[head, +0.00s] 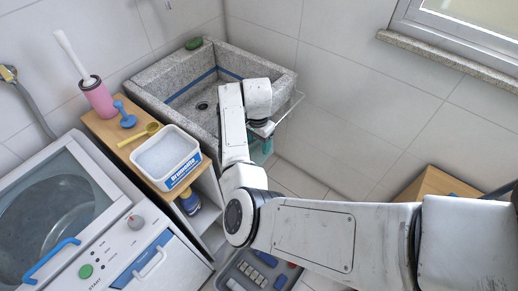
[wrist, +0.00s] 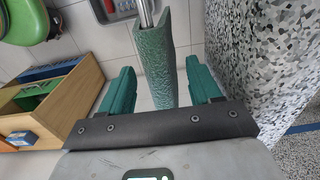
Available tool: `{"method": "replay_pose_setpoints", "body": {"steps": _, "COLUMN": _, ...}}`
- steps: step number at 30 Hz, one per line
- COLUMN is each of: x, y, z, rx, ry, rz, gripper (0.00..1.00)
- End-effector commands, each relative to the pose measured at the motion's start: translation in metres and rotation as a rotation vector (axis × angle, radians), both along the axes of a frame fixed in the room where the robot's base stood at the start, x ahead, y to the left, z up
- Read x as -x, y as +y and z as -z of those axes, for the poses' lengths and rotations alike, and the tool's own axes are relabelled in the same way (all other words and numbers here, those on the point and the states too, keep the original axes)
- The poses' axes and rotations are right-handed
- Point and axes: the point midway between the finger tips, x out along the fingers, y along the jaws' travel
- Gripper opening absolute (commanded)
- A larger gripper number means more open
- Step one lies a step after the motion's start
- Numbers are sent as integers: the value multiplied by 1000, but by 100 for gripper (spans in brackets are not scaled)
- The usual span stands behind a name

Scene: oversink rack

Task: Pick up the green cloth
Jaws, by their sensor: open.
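The green cloth (wrist: 163,75) hangs over a metal rail beside the speckled stone sink (wrist: 270,45) in the wrist view. My gripper (wrist: 160,66) is open, with one teal finger on each side of the cloth. Gaps show between the cloth and both fingers, so it is not gripped. In the head view my gripper (head: 262,131) is at the right side of the sink (head: 170,98), by the rail (head: 291,106). A little teal shows below it there; I cannot tell finger from cloth.
A washing machine (head: 112,205) stands at left. A wooden-topped cabinet (head: 104,128) beside it holds a white tub (head: 168,158), a yellow scoop (head: 140,135) and a pink brush holder (head: 97,97). A wooden box (head: 432,187) is at right.

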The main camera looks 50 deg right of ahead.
Motion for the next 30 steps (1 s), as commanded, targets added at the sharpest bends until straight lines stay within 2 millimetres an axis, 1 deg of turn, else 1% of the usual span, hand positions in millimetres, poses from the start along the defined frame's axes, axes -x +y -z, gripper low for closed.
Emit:
{"method": "replay_pose_setpoints", "body": {"steps": 2, "x": 0, "y": 0, "z": 0, "rx": 0, "ry": 0, "rz": 0, "gripper": 61}}
{"method": "replay_pose_setpoints", "body": {"steps": 21, "x": 0, "y": 0, "z": -1, "rx": 0, "ry": 0, "rz": 0, "gripper": 0}}
{"method": "replay_pose_setpoints", "body": {"steps": 30, "x": 0, "y": 0, "z": -1, "rx": 1, "ry": 0, "rz": 0, "gripper": 0}}
